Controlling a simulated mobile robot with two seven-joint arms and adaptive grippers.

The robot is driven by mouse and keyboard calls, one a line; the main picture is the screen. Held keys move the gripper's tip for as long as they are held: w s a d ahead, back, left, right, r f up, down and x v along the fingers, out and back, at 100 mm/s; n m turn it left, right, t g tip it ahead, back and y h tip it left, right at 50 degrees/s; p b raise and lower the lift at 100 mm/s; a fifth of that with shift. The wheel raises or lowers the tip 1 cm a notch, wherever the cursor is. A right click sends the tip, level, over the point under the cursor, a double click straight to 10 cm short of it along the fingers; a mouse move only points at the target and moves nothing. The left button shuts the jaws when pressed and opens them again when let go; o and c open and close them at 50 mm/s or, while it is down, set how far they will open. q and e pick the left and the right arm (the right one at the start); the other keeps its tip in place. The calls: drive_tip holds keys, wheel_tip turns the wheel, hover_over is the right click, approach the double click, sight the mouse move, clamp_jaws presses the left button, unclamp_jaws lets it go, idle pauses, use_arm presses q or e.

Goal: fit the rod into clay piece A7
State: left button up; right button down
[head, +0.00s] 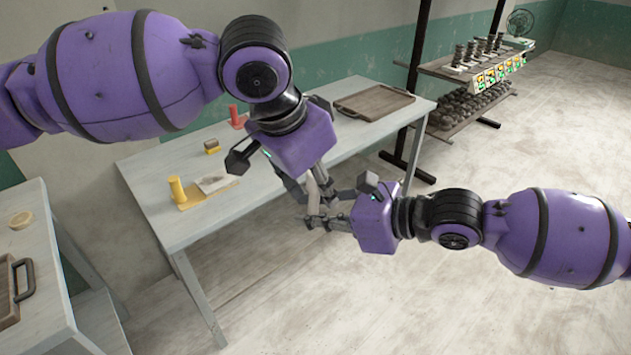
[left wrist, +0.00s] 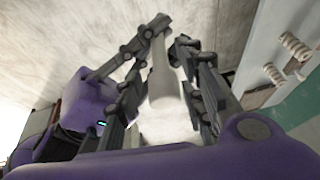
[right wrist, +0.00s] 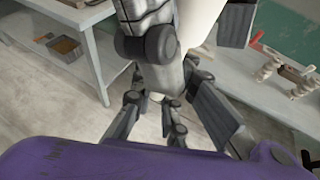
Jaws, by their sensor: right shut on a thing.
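A pale, elongated piece (head: 313,190) is upright between my two grippers, off the front edge of the long table. In the left wrist view it (left wrist: 162,85) has a narrower end and a wider body. I cannot tell whether it is the rod, clay piece A7 or both together. My left gripper (head: 317,197) is above, its fingers spread on either side of the piece. My right gripper (head: 322,221) comes in from the right, lower down, and is shut on the piece. The fingers hide much of the contact. In the right wrist view the left gripper's finger covers part of the piece (right wrist: 196,25).
A side table (head: 35,245) stands at left, a loaded rack (head: 470,72) behind. The floor at front right is clear.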

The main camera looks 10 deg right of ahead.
use_arm(q)
clamp_jaws()
use_arm(e)
drive_tip(key=c, duration=1.7)
unclamp_jaws()
drive_tip(key=shift+o, duration=0.2)
drive_tip(key=shift+d, duration=0.1)
